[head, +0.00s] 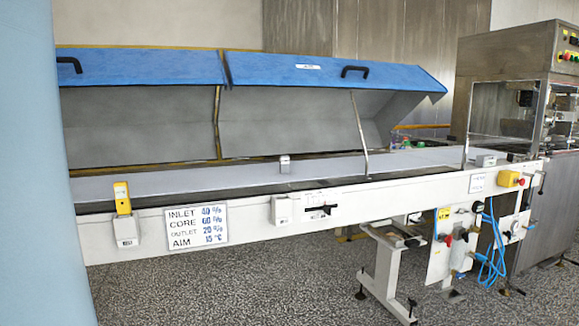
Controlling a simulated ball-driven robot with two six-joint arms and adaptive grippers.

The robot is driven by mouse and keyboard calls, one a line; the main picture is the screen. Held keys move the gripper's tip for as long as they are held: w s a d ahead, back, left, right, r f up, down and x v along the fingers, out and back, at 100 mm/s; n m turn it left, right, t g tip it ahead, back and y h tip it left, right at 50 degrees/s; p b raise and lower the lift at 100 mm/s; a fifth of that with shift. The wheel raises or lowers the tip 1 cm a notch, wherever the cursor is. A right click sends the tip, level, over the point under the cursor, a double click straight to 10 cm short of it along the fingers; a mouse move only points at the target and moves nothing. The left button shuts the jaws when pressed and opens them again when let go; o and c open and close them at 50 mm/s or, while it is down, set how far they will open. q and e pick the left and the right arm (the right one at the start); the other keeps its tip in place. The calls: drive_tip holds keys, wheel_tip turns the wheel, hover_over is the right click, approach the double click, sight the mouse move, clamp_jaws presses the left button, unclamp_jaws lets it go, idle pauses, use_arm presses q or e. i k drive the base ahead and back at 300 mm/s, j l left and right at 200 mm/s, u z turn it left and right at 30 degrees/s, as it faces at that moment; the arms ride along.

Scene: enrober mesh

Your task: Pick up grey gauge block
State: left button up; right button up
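Neither of my grippers shows in the head view.
Two raised blue lids (335,72) hang over the belt, with a thin metal strut (360,135) right of the block. A yellow device (122,196) stands on the near rail. A large pale blue surface (35,170) blocks the left. Speckled floor (240,285) in front is clear.

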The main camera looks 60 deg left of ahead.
sight(284, 160)
drive_tip(key=u, duration=0.4)
drive_tip(key=l+u, duration=0.15)
drive_tip(key=u, duration=0.25)
drive_tip(key=l+u, duration=0.1)
drive_tip(key=u, duration=0.75)
drive_tip(key=l+u, duration=0.1)
drive_tip(key=u, duration=0.3)
